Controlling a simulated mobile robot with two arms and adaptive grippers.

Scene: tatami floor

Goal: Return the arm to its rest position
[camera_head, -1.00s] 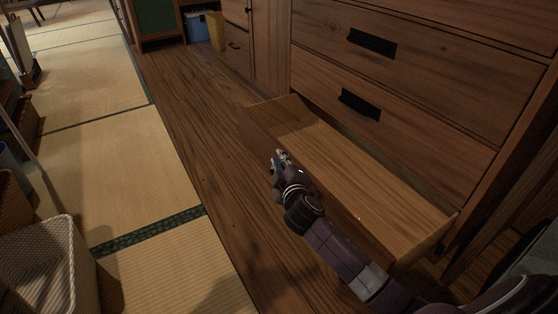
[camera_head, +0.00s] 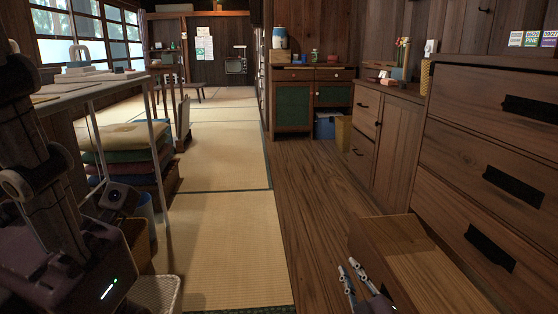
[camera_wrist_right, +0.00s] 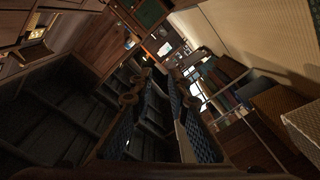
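My right gripper (camera_head: 351,272) is low in the head view, at the left side of the pulled-out bottom drawer's front. Its two pale fingers are apart with nothing between them. In the right wrist view its dark, ridged fingers (camera_wrist_right: 157,115) fill the lower middle, also apart and empty. My left arm (camera_head: 50,190) is folded at the left edge of the head view; its fingers cannot be made out clearly. The open drawer (camera_head: 385,268) looks empty in the part that shows. Whether the right gripper touches it cannot be told.
A wooden chest (camera_head: 470,165) with dark handles stands on the right. A side table (camera_head: 95,90) and stacked cushions (camera_head: 130,150) are on the left, with a woven basket (camera_head: 155,292) below. Tatami (camera_head: 230,230) and wooden floor (camera_head: 315,190) run clear down the middle.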

